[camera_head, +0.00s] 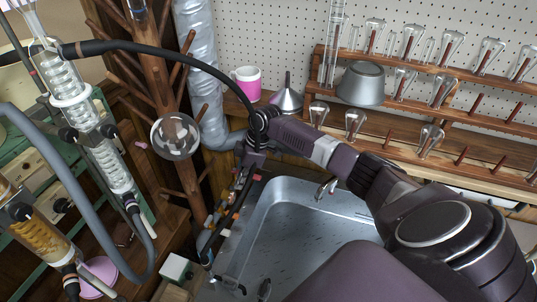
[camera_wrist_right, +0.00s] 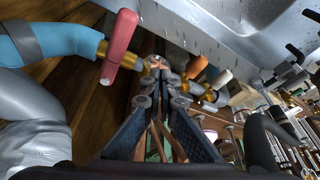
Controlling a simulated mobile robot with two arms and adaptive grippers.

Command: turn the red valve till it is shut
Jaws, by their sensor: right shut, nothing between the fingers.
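In the right wrist view a red valve handle (camera_wrist_right: 120,46), a straight bar, sits on a brass fitting at the end of a blue hose (camera_wrist_right: 60,42). My right gripper (camera_wrist_right: 160,76) is shut and empty, its fingertips right of the handle and apart from it in the picture. In the head view my right gripper (camera_head: 247,168) points down over the pipework left of the sink, and its fingertips are hard to make out there. The red handle cannot be clearly told apart in that view. My left gripper is not in view.
The metal sink (camera_head: 285,192) lies right of the pipework, with a tap (camera_head: 326,188). A wooden peg stand (camera_head: 176,60) and a silver duct (camera_head: 197,60) stand behind and left. Glassware of the rig (camera_head: 75,95) fills the left side.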

